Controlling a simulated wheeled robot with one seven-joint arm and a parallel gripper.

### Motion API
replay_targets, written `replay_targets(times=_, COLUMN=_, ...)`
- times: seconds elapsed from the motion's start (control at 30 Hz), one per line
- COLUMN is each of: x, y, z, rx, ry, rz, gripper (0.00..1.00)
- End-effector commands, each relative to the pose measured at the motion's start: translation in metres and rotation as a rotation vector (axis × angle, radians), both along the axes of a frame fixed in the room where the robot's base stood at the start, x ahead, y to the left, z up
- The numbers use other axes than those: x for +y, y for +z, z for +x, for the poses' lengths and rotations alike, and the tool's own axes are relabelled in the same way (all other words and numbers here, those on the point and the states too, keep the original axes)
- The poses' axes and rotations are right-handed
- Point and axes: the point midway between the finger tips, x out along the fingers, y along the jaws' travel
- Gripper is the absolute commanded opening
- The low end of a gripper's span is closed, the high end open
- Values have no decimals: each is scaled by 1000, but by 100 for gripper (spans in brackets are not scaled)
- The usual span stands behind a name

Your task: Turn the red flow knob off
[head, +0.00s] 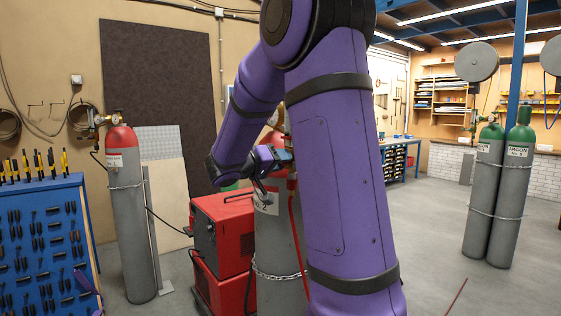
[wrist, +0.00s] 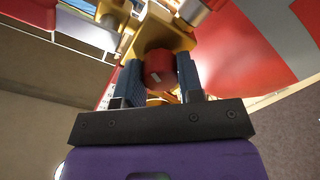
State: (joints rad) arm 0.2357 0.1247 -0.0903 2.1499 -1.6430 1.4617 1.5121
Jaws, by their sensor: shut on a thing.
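The red flow knob (wrist: 159,65) shows in the wrist view, a short round knob with a small white mark on its face. It sits on brass fittings (wrist: 165,36). My gripper (wrist: 158,80) has one blue finger on each side of the knob and is shut on it. In the head view my gripper (head: 284,157) is at the top of a grey cylinder (head: 278,235) with a red shoulder. The knob cannot be made out there, and my arm covers much of the cylinder.
A red welding machine (head: 222,235) stands left of the cylinder. A chain (head: 277,275) goes round the cylinder, and a red hose (head: 298,235) hangs down it. Another red-topped cylinder (head: 128,215) stands at left, near a blue tool rack (head: 45,245). Two green-topped cylinders (head: 497,190) stand at right.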

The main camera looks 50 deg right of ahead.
Motion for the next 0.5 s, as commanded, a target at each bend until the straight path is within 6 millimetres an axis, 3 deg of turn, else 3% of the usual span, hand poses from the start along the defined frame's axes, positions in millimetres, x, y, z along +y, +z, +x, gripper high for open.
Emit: replay_targets(times=0.5, x=0, y=0, z=1, rx=449, ry=3, rz=109, gripper=11)
